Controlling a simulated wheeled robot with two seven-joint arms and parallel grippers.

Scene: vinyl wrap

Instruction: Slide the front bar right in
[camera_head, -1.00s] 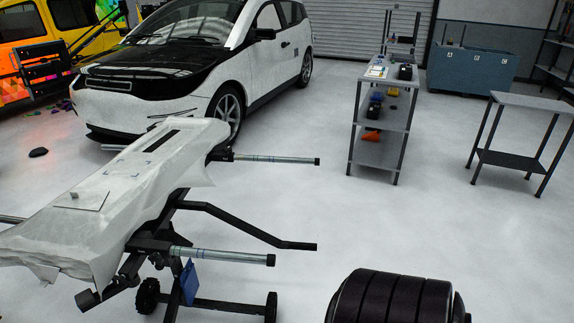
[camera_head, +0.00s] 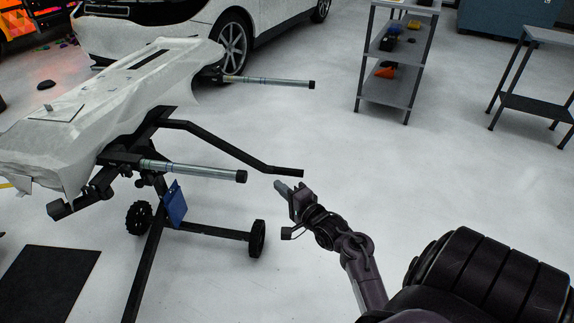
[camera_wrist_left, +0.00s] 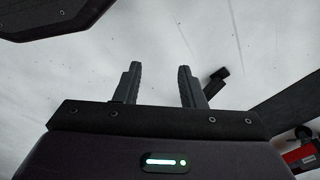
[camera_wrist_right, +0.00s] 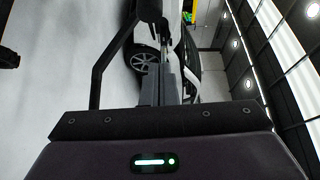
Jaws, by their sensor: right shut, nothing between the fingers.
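Two silver bars with black end caps stick out to the right from the covered stand. The nearer bar (camera_head: 190,171) is at the lower left of the head view, the farther bar (camera_head: 270,82) by the car. Both extend well out of the stand. My right gripper (camera_head: 279,187) is shut and empty, to the right of the nearer bar's cap and apart from it, close to the tip of the stand's bent black handle (camera_head: 235,152). In the right wrist view its fingers (camera_wrist_right: 160,70) are together. My left gripper (camera_wrist_left: 158,75) shows only in its wrist view, open and empty.
The stand's white-draped panel (camera_head: 120,85) fills the left, with a blue tag (camera_head: 174,204) and wheels below. A white car (camera_head: 165,35) stands behind. A grey shelf (camera_head: 390,80) and a side table (camera_head: 540,85) are at the back right. Open floor lies between.

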